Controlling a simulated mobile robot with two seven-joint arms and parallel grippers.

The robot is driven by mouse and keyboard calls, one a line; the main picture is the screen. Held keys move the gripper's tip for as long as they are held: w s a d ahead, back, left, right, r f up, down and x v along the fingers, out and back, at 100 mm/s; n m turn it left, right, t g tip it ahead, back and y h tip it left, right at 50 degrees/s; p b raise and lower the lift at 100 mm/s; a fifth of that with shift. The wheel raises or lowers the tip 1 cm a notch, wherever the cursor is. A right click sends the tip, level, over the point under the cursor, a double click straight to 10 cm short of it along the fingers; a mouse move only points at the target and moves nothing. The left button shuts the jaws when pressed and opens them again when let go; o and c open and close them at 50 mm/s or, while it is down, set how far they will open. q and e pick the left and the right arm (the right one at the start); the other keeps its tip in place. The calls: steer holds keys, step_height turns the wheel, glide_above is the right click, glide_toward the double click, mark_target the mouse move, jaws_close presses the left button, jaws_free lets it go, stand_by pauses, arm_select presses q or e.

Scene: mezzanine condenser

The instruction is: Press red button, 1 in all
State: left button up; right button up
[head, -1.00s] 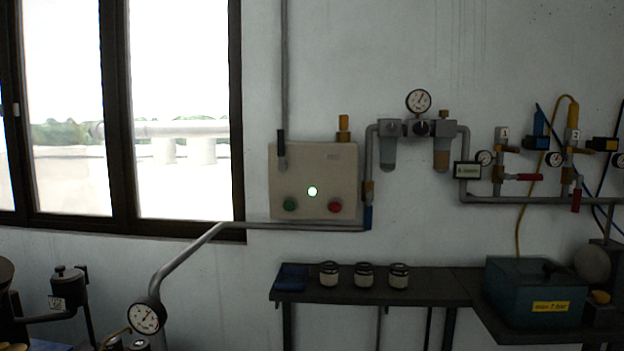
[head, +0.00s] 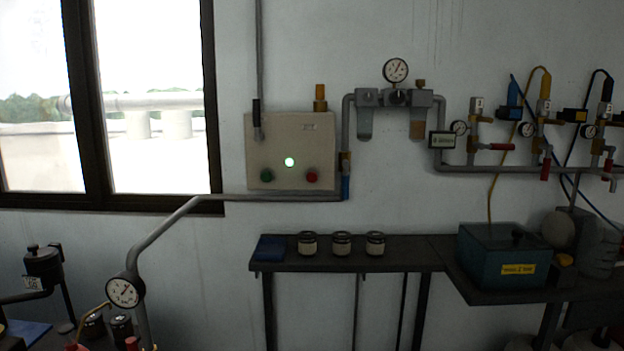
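The red button (head: 312,177) is at the lower right of a beige control box (head: 290,140) on the wall. A green button (head: 266,175) is at the box's lower left, and a lit white-green lamp (head: 289,162) sits between them, a little higher. Nothing covers the red button. Neither of my grippers shows in the head view.
A dark bench (head: 345,262) below the box holds a blue item (head: 270,248) and several small jars (head: 341,243). A grey pipe (head: 240,198) with a pressure gauge (head: 124,291) runs below the box. A teal case (head: 503,256) stands at right.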

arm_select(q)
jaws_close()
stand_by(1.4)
